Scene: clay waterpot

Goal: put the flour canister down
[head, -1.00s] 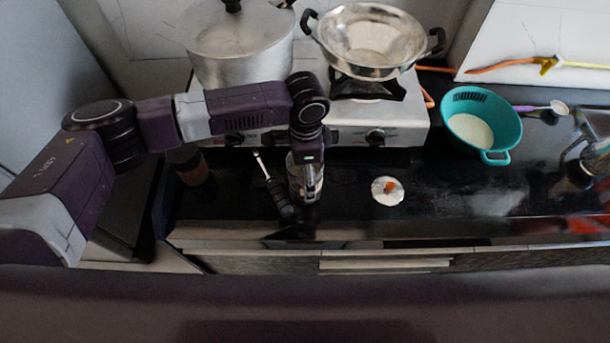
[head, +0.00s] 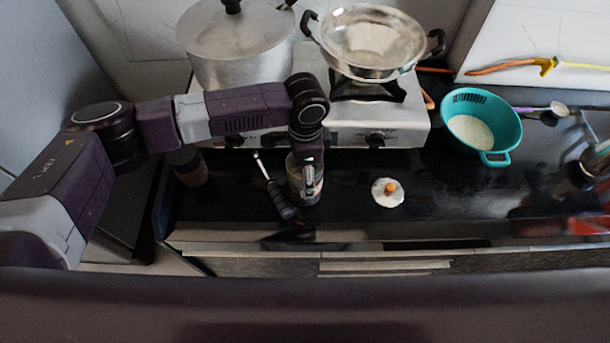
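A small clear jar, which appears to be the flour canister (head: 316,188), is upright at the counter's front, just below the stove. My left gripper (head: 308,180) points down over it and covers much of it. I cannot make out whether the fingers press on the jar or stand apart from it. The jar's base looks to be at or very near the black counter (head: 440,195). My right gripper is not in view.
A black-handled utensil (head: 277,195) lies close left of the jar, and a dark jar (head: 188,167) stands farther left. A white lid with an orange knob (head: 388,192) lies to the right. A teal colander (head: 505,137) is farther right. Behind are a pot (head: 240,50) and a steel pan (head: 368,40).

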